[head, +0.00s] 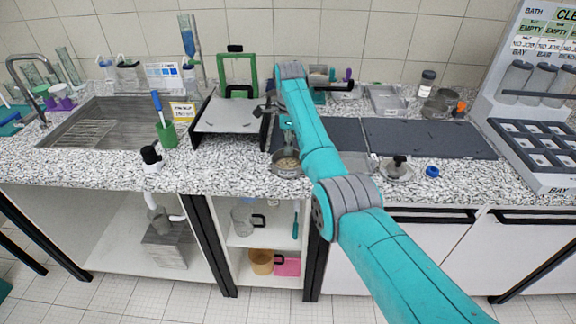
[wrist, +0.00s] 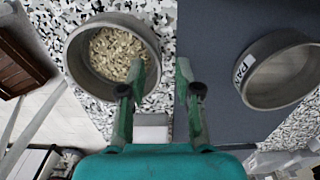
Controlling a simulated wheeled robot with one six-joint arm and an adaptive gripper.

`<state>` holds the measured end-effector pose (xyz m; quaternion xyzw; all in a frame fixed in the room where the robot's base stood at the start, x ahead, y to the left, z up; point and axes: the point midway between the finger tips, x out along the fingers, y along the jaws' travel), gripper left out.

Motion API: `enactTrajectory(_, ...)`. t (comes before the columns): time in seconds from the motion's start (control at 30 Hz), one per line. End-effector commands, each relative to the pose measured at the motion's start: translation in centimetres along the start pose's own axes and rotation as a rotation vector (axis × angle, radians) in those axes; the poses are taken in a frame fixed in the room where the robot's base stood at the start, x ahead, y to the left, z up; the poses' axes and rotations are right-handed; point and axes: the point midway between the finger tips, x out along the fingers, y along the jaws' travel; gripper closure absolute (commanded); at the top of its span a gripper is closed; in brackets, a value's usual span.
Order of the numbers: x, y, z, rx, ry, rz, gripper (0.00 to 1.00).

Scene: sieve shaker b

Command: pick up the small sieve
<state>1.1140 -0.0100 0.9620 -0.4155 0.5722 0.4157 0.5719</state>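A round grey metal vessel with a raised wall and pale grains inside, which looks like the small sieve, stands at the counter's front in the head view (head: 287,167) and at upper left in the wrist view (wrist: 76,63). Its mesh is not visible. My gripper (wrist: 160,72) is open above its right side. The left finger overlaps the vessel's inside in the picture and the right finger is outside, with the right rim between them. I cannot tell whether either finger touches the wall. In the head view my arm partly hides this spot.
A grey ring-shaped pan with a "PAN" label (wrist: 262,84) lies on a dark mat to the right in the wrist view. In the head view, a dark slab (head: 430,139), a lidded dish (head: 398,172) and a blue cap (head: 432,172) are to the right.

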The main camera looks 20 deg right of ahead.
Motion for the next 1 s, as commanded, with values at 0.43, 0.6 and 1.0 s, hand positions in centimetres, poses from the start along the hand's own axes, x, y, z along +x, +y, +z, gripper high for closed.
enactTrajectory(0.43, 2.1, 0.0, 0.0, 0.0, 0.0, -0.001, 0.79)
enactTrajectory(0.6, 2.1, 0.0, 0.0, 0.0, 0.0, -0.001, 1.0)
enactTrajectory(1.0, 1.5, -0.1, 0.0, 0.0, -0.001, -0.002, 1.0)
